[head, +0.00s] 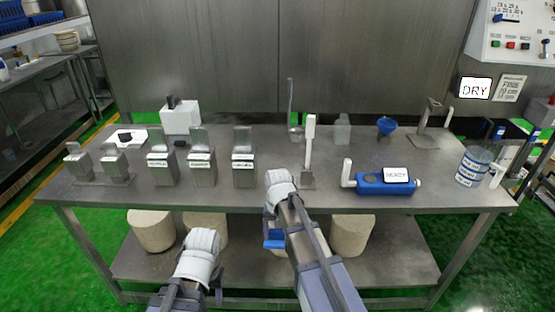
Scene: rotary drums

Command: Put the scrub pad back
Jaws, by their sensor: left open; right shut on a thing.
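I cannot make out the scrub pad for certain. My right gripper (281,184) is over the front edge of the steel table (335,199), near the middle. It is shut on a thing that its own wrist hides. My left gripper (200,246) is open, lower and further left, in front of the table; its fingers are mostly hidden. A dark flat piece (125,137) lies on a white board (139,134) at the back left. A white block (180,118) with a dark piece in its top stands beside it.
Several metal holders (201,168) line the table's left half. An upright white-handled tool (309,141) stands just right of my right gripper. Pale drums (151,231) fill the lower shelf.

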